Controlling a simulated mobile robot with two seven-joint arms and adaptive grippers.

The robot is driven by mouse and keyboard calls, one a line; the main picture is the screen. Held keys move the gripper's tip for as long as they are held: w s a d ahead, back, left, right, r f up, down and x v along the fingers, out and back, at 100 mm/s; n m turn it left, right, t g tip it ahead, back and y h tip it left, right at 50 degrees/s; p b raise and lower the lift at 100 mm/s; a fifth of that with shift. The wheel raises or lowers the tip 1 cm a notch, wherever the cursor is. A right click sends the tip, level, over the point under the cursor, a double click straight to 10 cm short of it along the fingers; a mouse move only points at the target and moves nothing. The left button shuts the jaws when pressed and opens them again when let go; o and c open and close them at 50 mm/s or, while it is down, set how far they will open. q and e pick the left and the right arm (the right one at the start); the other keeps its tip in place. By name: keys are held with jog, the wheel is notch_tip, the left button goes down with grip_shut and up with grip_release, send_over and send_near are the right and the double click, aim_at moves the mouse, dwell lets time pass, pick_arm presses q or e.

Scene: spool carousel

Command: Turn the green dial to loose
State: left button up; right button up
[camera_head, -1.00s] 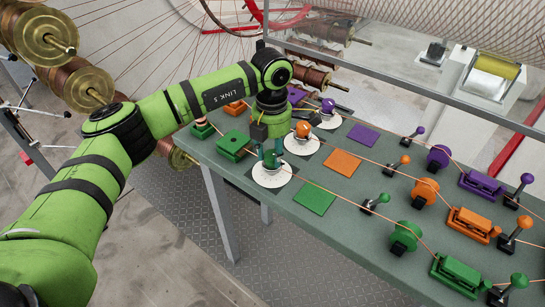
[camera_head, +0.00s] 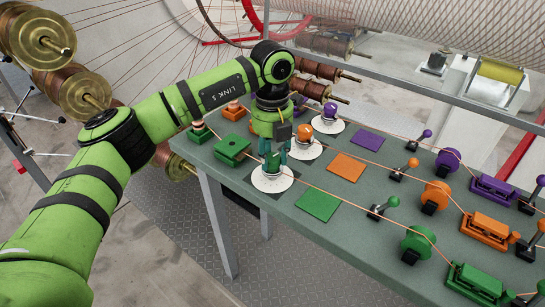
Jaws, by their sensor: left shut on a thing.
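The green dial (camera_head: 272,164) is a green knob on a white round scale plate (camera_head: 272,182) near the table's front left edge. My left gripper (camera_head: 273,154) reaches down over it from above, with its dark teal fingers on either side of the knob. The gripper is shut on the knob. The fingers hide part of the knob, and the marks on the scale are too small to read. My right gripper is not in view.
The orange dial (camera_head: 304,136) and purple dial (camera_head: 330,112) stand just behind, close to my left wrist. A green block (camera_head: 232,148) sits to the left. Several levers, wheels and clamps with stretched wires fill the right side of the grey-green table (camera_head: 345,218).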

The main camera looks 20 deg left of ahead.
aim_at(273, 158)
pick_arm(q)
jog(key=shift+s+f+n, duration=0.15)
jog(key=shift+f+n, duration=0.1)
jog(key=shift+n, duration=0.65)
jog(key=shift+b, duration=0.3)
jog(key=o, duration=1.1)
jog(key=shift+o, duration=0.2)
jog(key=shift+r, duration=0.15)
jog(key=shift+r, duration=0.1)
notch_tip(273, 158, up, 12)
jog(key=shift+d, duration=0.1)
